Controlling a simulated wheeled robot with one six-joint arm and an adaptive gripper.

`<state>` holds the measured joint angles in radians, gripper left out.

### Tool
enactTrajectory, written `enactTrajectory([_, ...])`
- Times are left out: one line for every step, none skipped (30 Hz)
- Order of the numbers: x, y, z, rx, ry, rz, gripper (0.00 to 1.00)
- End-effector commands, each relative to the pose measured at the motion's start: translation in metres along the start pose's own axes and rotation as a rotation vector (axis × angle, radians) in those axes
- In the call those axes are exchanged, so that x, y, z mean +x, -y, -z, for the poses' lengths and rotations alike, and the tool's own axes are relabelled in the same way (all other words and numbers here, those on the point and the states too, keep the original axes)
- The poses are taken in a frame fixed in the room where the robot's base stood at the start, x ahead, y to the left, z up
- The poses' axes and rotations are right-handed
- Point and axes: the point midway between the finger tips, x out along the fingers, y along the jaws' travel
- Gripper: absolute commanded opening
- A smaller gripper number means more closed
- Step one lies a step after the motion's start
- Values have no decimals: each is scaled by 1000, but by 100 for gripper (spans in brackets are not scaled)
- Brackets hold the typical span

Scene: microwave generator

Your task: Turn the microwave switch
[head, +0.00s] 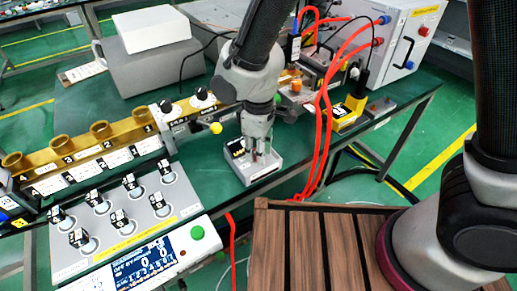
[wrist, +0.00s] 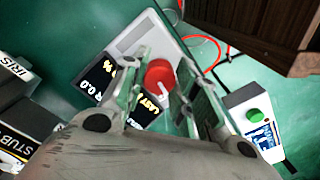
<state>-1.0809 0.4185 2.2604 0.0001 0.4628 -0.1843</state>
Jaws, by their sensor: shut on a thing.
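The microwave switch is a red round knob (wrist: 158,74) with a white mark, on a light grey box (wrist: 133,37) with small black displays. The same box (head: 263,173) stands on the green table in the head view, where the gripper hides the knob. My gripper (head: 260,152) points down over the box. In the wrist view, the fingers of my gripper (wrist: 163,68) stand on both sides of the red knob and are shut on it.
A grey panel (head: 150,213) with several black knobs lies at the left, beside a display unit (head: 150,262) with a green button. A brass waveguide (head: 100,131) runs behind. Red cables (head: 325,110) hang right of the box. A slatted wooden surface (head: 340,240) is in front.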

Motion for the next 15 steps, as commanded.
enactTrajectory([0,0,0,-28,0,0,5])
enactTrajectory([0,0,0,-45,0,0,5])
enactTrajectory([0,0,0,-66,0,0,5])
enactTrajectory([0,0,0,-81,0,0,5])
enactTrajectory([0,0,0,-94,0,0,5])
enactTrajectory([0,0,0,-111,0,0,5])
enactTrajectory([0,0,0,-122,0,0,5])
enactTrajectory([0,0,0,-132,0,0,5])
enactTrajectory([0,-1,0,-144,0,0,5])
enactTrajectory([0,-1,0,-151,0,0,5])
enactTrajectory([0,-1,0,-157,0,0,5])
enactTrajectory([0,-1,0,-165,0,0,5])
enactTrajectory([0,-1,0,-170,0,0,5])
enactTrajectory([0,-1,0,-174,0,0,5])
enactTrajectory([0,-1,0,-178,0,0,5])
